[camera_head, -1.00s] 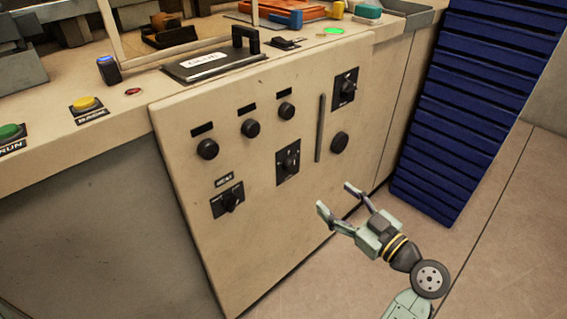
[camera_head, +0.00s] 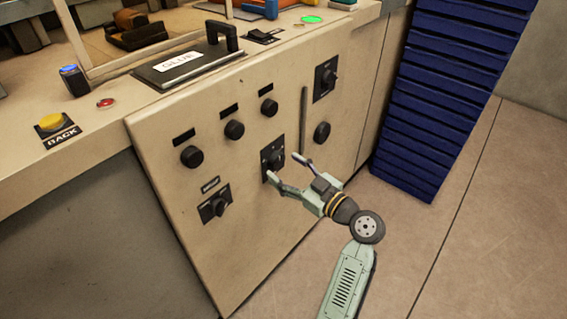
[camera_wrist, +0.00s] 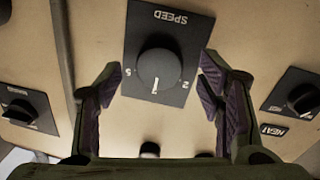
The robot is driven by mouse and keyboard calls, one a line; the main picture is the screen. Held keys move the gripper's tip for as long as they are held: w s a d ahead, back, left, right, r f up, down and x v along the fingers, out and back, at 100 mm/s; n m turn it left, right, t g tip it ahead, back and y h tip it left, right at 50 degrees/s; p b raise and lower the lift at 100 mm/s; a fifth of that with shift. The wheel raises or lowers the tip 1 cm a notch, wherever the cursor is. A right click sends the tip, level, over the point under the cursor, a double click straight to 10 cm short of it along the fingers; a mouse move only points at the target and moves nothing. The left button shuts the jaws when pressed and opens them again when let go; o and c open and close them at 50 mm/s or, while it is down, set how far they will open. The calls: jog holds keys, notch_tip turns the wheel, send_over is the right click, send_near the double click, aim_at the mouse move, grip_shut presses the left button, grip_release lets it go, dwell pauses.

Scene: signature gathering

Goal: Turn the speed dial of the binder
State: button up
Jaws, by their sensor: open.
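The binder (camera_head: 235,255) has a beige front panel with several black knobs. The speed dial (camera_wrist: 160,72) is a round black knob with a white mark on a black plate labelled SPEED in the wrist view. In the head view it shows at the middle of the panel (camera_head: 274,160), partly behind a finger. My gripper (camera_head: 284,167) is open and empty, pointed at the dial. In the wrist view the two purple-padded fingers (camera_wrist: 157,92) stand to the left and right of the dial, apart from it.
A heat knob (camera_head: 214,207) is at the panel's lower left, and it shows at the right of the wrist view. Round knobs (camera_head: 234,130) line the upper panel. A vertical bar handle (camera_head: 304,120) is right of the dial. A blue slatted stack (camera_head: 430,100) stands at the right.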

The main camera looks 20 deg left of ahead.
jog(key=shift+x, duration=0.85)
jog(key=shift+c, duration=0.3)
jog(key=c, duration=1.1)
